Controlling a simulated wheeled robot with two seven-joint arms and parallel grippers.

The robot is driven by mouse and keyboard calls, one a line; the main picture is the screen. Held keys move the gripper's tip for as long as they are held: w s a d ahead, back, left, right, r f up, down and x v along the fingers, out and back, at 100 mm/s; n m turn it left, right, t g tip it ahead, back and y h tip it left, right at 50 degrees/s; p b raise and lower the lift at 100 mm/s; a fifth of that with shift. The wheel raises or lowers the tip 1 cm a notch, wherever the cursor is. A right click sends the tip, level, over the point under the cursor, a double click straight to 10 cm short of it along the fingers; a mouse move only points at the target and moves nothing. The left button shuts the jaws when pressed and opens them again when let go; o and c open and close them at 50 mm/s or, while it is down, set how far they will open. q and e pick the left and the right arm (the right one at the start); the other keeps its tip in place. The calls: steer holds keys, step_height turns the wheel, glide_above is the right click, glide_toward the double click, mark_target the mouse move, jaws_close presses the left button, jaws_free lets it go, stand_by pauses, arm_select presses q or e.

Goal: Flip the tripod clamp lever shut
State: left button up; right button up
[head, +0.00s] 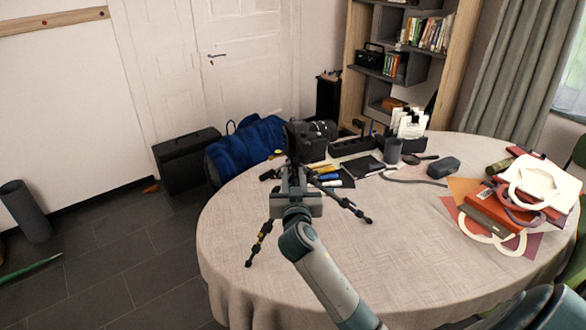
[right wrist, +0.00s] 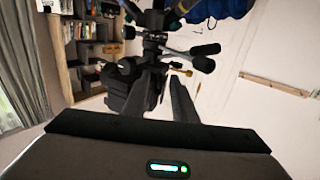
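The tripod (head: 263,240) stands on the round table with its legs spread, and a black camera (head: 308,142) is at its top. My right gripper (head: 293,178) is in front of the tripod's upper part and hides much of its head. In the right wrist view the picture is upside down. There the tripod head (right wrist: 153,40), with dark handles, is just beyond the fingertips. A small brass-coloured lever (right wrist: 182,72) shows close to the tip of one finger; I cannot tell whether they touch. The right fingers (right wrist: 162,85) are apart with nothing visible between them. My left gripper is out of view.
The round table (head: 385,255) has clear cloth at its front. A blue bag (head: 245,145) is beyond the table.

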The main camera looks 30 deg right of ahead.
steer(key=shift+x, duration=1.15)
jaws_close()
steer(key=shift+a, duration=0.1)
steer(key=shift+f, duration=0.1)
